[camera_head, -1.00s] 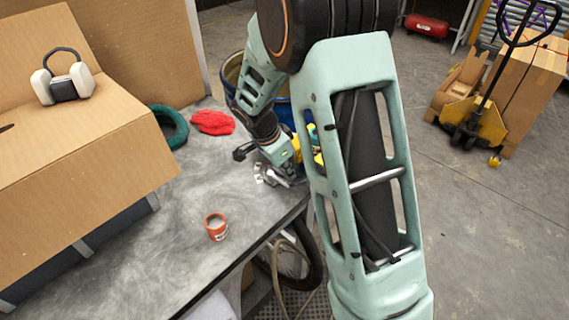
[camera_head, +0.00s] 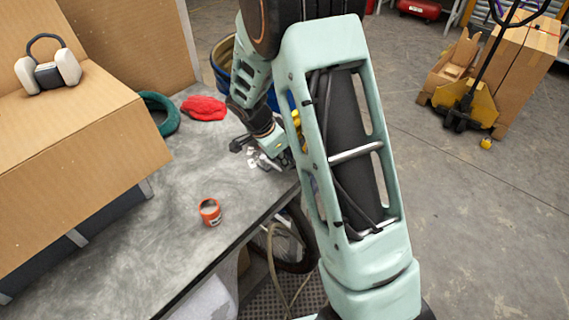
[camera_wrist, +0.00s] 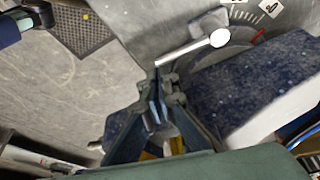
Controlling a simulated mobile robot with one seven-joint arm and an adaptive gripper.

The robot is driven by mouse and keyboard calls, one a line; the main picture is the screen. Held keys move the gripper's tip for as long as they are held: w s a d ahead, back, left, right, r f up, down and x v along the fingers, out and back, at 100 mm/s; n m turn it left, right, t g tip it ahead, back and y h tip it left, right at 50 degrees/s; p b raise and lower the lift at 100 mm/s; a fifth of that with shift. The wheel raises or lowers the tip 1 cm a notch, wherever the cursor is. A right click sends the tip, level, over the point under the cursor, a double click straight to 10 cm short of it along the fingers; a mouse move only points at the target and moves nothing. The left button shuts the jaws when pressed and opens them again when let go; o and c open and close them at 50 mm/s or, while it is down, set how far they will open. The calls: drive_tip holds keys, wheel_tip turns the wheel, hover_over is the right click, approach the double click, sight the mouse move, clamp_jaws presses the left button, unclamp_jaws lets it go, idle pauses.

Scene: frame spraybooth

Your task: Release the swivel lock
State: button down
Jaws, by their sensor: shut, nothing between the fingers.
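A silver lever (camera_wrist: 192,50) with a round pale end shows in the wrist view. It lies over a grey round plate with scale marks, small white labels and a red mark. I take it for the swivel lock's handle, but cannot be sure. My gripper (camera_wrist: 158,80) is shut and empty, its fingertips close to the lever's left end; I cannot tell whether they touch. In the head view my gripper (camera_head: 282,160) is at the bench's right edge, largely hidden by my arm, and the lock's details are too small to tell.
A dark speckled block (camera_wrist: 250,85) lies right of my fingers. On the bench (camera_head: 150,235) are an orange tin (camera_head: 210,212), a red cloth (camera_head: 203,108), a green ring (camera_head: 160,113) and a cardboard box (camera_head: 75,165). A blue drum stands behind.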

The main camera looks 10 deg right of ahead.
drive_tip(key=shift+s+a+f+m+b, duration=0.15)
drive_tip(key=shift+m+b, duration=0.15)
drive_tip(key=shift+b, duration=0.2)
drive_tip(key=m+b, duration=0.1)
drive_tip(key=a+m+b, duration=0.1)
drive_tip(key=b, duration=0.1)
drive_tip(key=shift+s+a+f+g, duration=0.15)
drive_tip(key=shift+s+g, duration=0.15)
drive_tip(key=shift+g, duration=0.1)
drive_tip(key=a+m+b, duration=0.1)
drive_tip(key=m, duration=0.1)
drive_tip(key=a+m+g+b, duration=0.1)
drive_tip(key=shift+s+a+r+m, duration=0.2)
drive_tip(key=shift+s+m, duration=0.2)
drive_tip(key=a+m, duration=0.1)
drive_tip(key=m, duration=0.1)
drive_tip(key=a+m+g, duration=0.1)
drive_tip(key=m, duration=0.1)
drive_tip(key=shift+a+r+g, duration=0.1)
drive_tip(key=shift+a+g, duration=0.2)
drive_tip(key=shift+a, duration=0.1)
drive_tip(key=shift+w+a+m, duration=0.1)
drive_tip(key=shift+a+m, duration=0.15)
drive_tip(key=shift+m, duration=0.15)
drive_tip(key=shift+w+a, duration=0.25)
drive_tip(key=shift+a, duration=0.4)
drive_tip(key=shift+a+p, duration=0.1)
drive_tip(key=shift+p, duration=0.2)
drive_tip(key=shift+r, duration=0.1)
